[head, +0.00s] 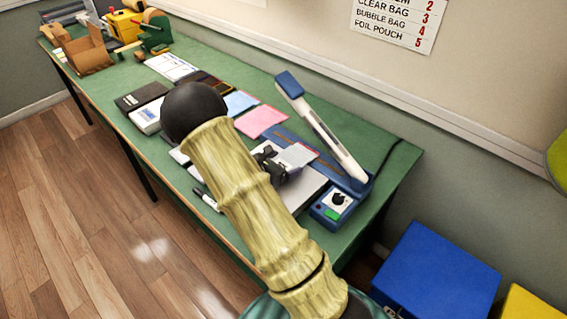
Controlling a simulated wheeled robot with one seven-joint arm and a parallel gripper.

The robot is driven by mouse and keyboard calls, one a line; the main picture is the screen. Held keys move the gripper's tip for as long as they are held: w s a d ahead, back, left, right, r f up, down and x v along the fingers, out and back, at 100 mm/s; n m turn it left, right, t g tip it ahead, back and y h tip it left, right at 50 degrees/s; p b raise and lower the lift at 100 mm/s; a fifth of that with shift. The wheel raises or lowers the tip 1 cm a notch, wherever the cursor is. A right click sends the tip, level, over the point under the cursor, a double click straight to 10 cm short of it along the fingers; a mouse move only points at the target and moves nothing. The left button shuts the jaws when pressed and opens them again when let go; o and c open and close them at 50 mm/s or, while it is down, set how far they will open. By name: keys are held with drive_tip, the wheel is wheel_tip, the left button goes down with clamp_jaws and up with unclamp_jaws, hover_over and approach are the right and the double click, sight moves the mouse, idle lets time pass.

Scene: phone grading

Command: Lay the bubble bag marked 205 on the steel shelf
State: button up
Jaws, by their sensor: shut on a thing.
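My gripper (268,160), black and partly hidden behind my arm, is shut near the right end of the green bench. A small pale, greyish flat bag (298,154) is at its jaws, over the blue-and-white sealer. I cannot read any mark on this bag, so I cannot tell whether it is the one marked 205. No steel shelf shows in this view.
The green bench (230,214) holds the long-armed sealer (322,130), a pink sheet (261,121), a blue sheet (239,103), dark boxes and a cardboard box (88,52). A blue bin (436,272) stands at the lower right. The wooden floor (90,210) is clear.

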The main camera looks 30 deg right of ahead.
drive_tip(key=o, duration=1)
drive_tip(key=b+v, duration=0.1)
drive_tip(key=v, duration=1.6)
drive_tip(key=shift+a, duration=0.25)
drive_tip(key=shift+s+d, duration=0.1)
